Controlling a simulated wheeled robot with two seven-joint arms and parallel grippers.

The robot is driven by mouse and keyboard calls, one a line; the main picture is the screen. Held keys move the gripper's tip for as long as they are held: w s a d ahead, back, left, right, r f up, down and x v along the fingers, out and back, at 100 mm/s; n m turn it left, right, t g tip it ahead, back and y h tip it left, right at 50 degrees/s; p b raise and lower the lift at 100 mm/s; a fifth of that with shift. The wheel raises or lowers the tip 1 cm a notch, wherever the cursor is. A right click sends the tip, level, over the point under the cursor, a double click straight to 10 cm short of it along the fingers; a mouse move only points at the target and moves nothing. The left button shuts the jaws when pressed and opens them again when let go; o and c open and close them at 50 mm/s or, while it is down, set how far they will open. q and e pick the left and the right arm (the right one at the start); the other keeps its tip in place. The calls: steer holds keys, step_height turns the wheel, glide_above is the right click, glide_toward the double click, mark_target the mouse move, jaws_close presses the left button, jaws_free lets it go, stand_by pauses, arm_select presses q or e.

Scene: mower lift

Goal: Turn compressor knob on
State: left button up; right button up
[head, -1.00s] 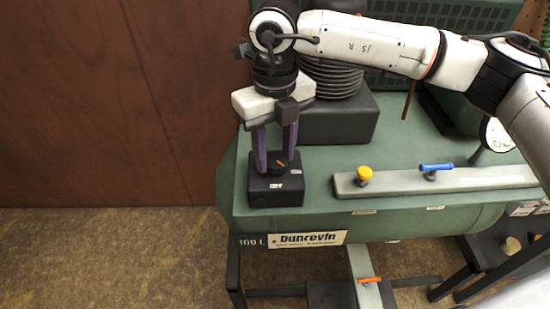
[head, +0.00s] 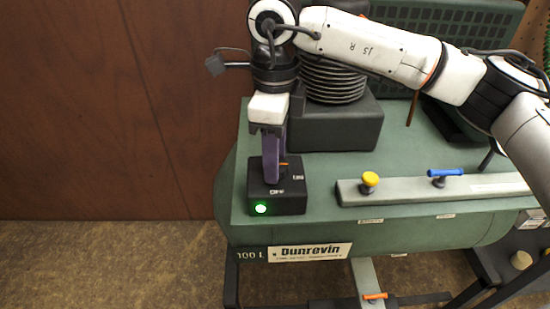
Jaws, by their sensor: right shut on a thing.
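The compressor (head: 400,230) is a green tank with a "Dunrevin" label. A black switch box (head: 296,206) sits on its left end, with "OFF" and another mark on top. A green light (head: 261,208) glows on the box's front left. My left gripper is not in view.
A grey bar with a yellow knob (head: 370,180) and a blue-handled valve (head: 440,175) lies along the tank to the right. The black ribbed pump (head: 335,125) stands behind the box. A brown wall (head: 100,110) is at the left.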

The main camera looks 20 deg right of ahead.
steer(key=shift+n, duration=0.5)
steer(key=o, duration=1)
step_height(320, 180, up, 10)
steer(key=shift+r, duration=0.2)
